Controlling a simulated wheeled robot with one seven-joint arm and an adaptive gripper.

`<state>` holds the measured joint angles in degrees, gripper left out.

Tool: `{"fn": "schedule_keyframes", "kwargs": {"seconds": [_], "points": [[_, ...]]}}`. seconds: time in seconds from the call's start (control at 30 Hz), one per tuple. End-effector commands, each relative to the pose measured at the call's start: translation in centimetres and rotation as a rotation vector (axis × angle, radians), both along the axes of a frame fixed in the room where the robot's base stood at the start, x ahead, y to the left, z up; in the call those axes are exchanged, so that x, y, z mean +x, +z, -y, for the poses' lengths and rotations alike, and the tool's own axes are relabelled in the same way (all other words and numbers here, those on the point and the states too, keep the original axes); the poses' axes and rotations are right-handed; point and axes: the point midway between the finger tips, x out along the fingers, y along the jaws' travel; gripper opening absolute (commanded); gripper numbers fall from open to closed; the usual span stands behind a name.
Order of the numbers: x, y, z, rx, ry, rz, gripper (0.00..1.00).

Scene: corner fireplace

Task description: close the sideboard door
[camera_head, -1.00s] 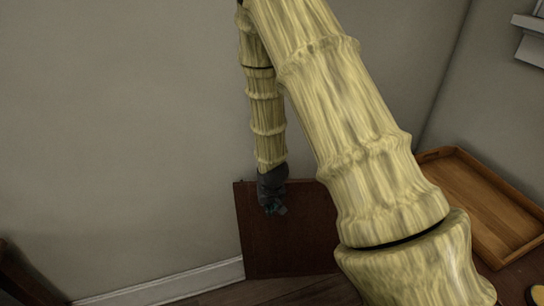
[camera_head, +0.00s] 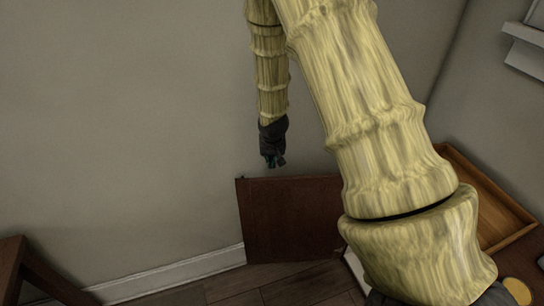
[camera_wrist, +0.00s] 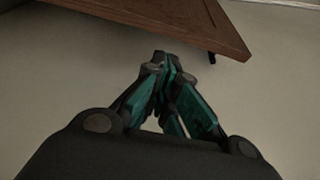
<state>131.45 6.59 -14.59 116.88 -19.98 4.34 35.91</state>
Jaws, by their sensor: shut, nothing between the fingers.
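The sideboard door (camera_head: 290,220) is a dark brown panel standing upright near the wall, swung open. My arm hides its right end in the head view. In the wrist view the brown panel (camera_wrist: 165,16) shows along the top. My gripper (camera_head: 273,161) appears just above the door's top edge in the head view, with a small gap between them in the picture. In the wrist view my gripper (camera_wrist: 165,68) has its teal fingers together with nothing between them, below the panel's edge. The sideboard's body is mostly hidden behind my arm.
A wooden tray (camera_head: 521,212) lies at the right, partly behind my arm, with a yellow round thing (camera_head: 517,291) near it. A brown wooden piece of furniture (camera_head: 12,262) stands at the lower left. The wall (camera_head: 130,130) is bare. Floor (camera_head: 235,284) shows below the door.

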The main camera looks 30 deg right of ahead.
Motion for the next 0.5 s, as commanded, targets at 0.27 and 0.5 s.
{"fn": "schedule_keyframes", "kwargs": {"seconds": [0.27,0.5], "points": [[0.8,-2.8,0.5,0.0,0.0,-0.002,0.0],[1.5,-5.0,0.9,-0.001,0.001,-0.001,0.0]]}}
